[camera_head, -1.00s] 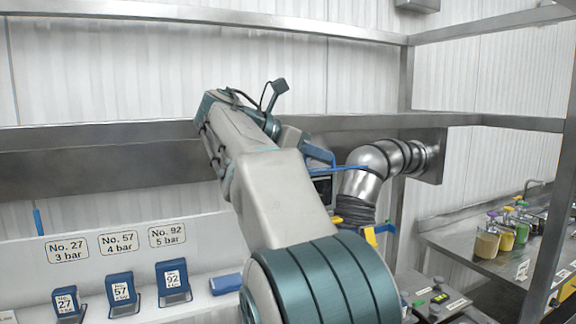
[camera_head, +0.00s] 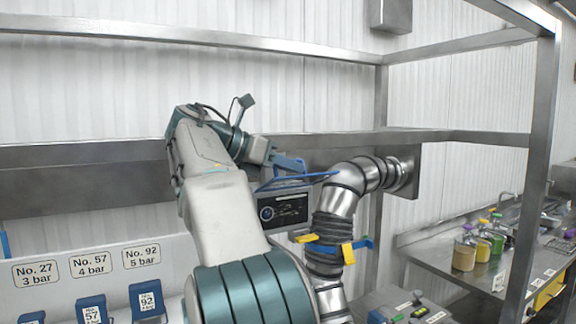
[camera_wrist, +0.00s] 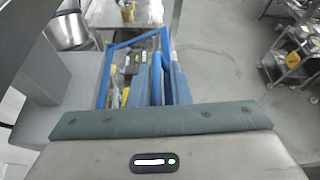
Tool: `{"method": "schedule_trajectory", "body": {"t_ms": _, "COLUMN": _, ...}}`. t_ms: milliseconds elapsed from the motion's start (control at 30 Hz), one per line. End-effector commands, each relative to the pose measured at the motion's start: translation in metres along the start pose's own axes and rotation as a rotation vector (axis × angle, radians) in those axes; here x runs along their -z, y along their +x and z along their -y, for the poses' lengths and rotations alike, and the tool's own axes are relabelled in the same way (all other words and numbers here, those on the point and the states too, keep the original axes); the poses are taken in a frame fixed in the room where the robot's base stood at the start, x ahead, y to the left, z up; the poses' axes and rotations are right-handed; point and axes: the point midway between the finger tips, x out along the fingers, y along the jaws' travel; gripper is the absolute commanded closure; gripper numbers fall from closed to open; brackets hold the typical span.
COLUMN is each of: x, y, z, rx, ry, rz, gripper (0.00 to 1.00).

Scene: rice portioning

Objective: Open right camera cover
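The camera cover appears as a thin blue frame (camera_head: 318,177), tilted up and seen nearly edge-on above a dark box with a display (camera_head: 284,210). In the wrist view the blue frame (camera_wrist: 103,78) is to the left of and beyond my fingers. My gripper (camera_head: 290,165) has blue fingers just above the box, close to the frame; it also shows in the wrist view (camera_wrist: 164,75). The fingers look close together, but whether they touch the frame or hold its edge cannot be made out.
A metal pipe (camera_head: 340,195) with a dark bellows rises right beside the box. Yellow clamp handles (camera_head: 348,254) sit on the bellows. A steel shelf beam (camera_head: 450,137) runs behind. Several jars (camera_head: 464,256) stand on a right-hand counter. Numbered blue holders (camera_head: 147,300) stand lower left.

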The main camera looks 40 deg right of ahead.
Motion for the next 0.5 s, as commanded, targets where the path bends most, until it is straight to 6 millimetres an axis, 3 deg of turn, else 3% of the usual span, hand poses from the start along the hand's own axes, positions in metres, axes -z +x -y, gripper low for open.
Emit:
{"method": "schedule_trajectory", "body": {"t_ms": 333, "x": -0.001, "y": -0.003, "z": 0.0, "rx": -0.001, "ry": 0.002, "rz": 0.001, "gripper": 0.83}}
{"method": "schedule_trajectory", "body": {"t_ms": 500, "x": 0.0, "y": -0.022, "z": -0.001, "rx": -0.003, "ry": 0.001, "rz": 0.002, "gripper": 0.83}}
